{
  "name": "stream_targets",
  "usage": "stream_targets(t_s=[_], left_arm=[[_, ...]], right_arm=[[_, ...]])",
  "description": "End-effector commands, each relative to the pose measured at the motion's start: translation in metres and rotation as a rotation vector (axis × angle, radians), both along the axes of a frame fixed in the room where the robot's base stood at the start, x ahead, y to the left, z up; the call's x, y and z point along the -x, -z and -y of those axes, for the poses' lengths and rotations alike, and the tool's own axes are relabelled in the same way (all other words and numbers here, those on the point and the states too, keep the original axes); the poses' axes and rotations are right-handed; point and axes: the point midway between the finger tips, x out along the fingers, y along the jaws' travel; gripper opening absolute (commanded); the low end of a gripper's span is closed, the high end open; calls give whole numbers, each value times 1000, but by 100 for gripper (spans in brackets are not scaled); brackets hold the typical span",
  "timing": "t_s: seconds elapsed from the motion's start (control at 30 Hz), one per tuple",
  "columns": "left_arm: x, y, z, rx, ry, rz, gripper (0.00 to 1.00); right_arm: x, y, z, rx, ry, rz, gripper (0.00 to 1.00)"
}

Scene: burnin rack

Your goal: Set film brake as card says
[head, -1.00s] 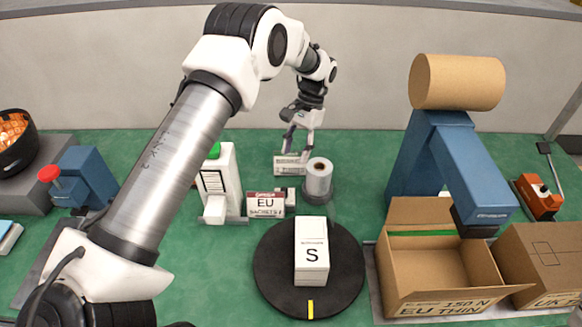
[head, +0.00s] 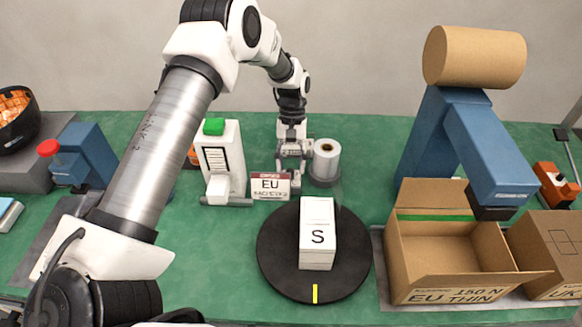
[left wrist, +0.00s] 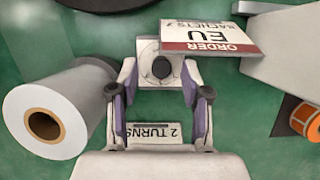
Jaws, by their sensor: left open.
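My left gripper (head: 294,178) hangs down behind the order card, just left of the film roll (head: 325,160). In the left wrist view its fingers (left wrist: 160,85) are open, on either side of a pale block with a dark round knob (left wrist: 161,68), probably the film brake; I cannot tell if they touch it. A small white card reading "2 TURNS" (left wrist: 156,134) shows between the finger bases, partly covered. The film roll (left wrist: 55,110) is at the left there, apart from the fingers. The order card (head: 270,186) reads "EU". My right gripper is out of view.
A white box marked S (head: 317,235) stands on the black turntable (head: 280,272) in front. A white dispenser with a green top (head: 222,160) stands left of the order card. An open carton (head: 440,284) and a blue tape machine (head: 425,135) are at the right.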

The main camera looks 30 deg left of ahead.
Motion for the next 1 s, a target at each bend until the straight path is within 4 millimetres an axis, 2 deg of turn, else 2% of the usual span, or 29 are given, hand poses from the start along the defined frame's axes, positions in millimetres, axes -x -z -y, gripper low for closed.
stream_targets(t_s=[0.13, 0.37, 0.4, 0.47, 0.5, 0.53, 1.0], left_arm=[[6, 14, 3, 0, 0, -1, 48], [6, 17, 4, -1, 1, 1, 48], [6, 17, 4, -1, 1, 1, 40], [6, 17, 4, -1, 2, 1, 19], [6, 17, 3, -1, 2, 1, 5], [6, 17, 3, -1, 2, 1, 0], [6, 17, 4, -1, 55, -2, 0]], right_arm=[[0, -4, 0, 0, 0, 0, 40], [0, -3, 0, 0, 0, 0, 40], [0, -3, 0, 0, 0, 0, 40], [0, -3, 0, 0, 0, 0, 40], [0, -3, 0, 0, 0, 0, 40], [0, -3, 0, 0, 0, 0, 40], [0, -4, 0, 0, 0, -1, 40]])
